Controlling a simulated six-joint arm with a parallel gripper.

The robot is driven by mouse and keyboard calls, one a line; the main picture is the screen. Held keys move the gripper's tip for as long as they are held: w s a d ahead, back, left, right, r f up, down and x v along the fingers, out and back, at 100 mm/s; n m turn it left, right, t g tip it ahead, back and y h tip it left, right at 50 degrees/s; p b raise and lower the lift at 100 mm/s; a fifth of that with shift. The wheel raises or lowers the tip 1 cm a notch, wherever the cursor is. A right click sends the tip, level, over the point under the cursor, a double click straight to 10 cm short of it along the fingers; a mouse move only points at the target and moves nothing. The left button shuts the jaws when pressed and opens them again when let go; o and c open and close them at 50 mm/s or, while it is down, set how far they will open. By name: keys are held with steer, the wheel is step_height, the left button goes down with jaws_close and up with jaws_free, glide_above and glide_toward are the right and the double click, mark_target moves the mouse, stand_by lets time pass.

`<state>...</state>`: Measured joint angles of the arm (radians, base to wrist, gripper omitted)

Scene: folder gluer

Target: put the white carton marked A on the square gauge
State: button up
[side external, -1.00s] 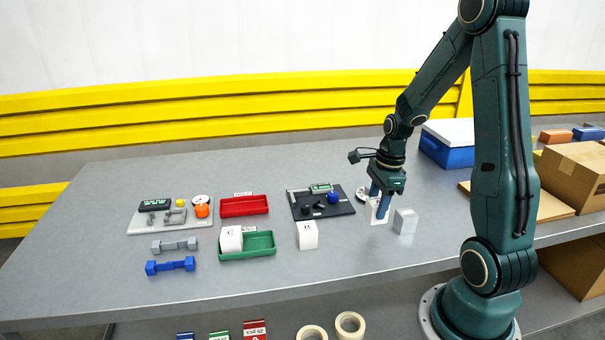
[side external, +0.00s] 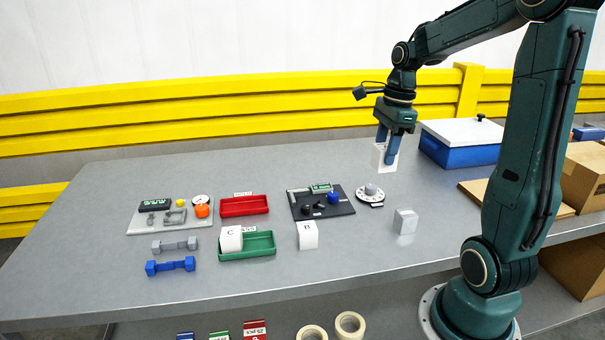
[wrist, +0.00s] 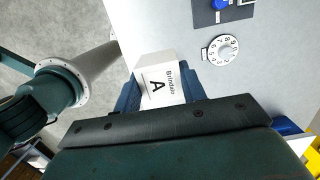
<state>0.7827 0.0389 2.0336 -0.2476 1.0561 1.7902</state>
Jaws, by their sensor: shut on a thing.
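My gripper (side external: 387,150) is shut on the white carton marked A (side external: 378,159) and holds it toward the back of the table, left of the blue box. In the wrist view the letter A and small print show on the carton (wrist: 162,84), between the blue fingers. Two plates carry instruments: a pale plate (side external: 150,226) at the left and a dark plate (side external: 305,212) at the middle, each with a display. I cannot tell for sure which is the square gauge. No carton stands on either plate.
A white dial (side external: 370,196) lies in front of the carton. Carton B (side external: 308,236) stands alone; carton C (side external: 231,239) is in the green tray (side external: 262,245). There is a red tray (side external: 244,206), a grey block (side external: 405,222) and a blue box (side external: 458,152). The back left is clear.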

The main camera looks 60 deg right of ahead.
steer(key=shift+w, duration=0.1)
stand_by(0.6)
steer(key=shift+w+d+f, duration=0.15)
steer(key=shift+w+d, duration=0.1)
steer(key=shift+w, duration=0.25)
steer(key=w+f, duration=0.6)
steer(key=w, duration=0.5)
steer(key=w+f, duration=0.6)
steer(key=w, duration=0.4)
steer(key=shift+w+d+f, duration=0.25)
steer(key=shift+w+d, duration=0.1)
steer(key=shift+d, duration=0.1)
steer(key=shift+f, duration=0.15)
steer(key=shift+f, duration=2.8)
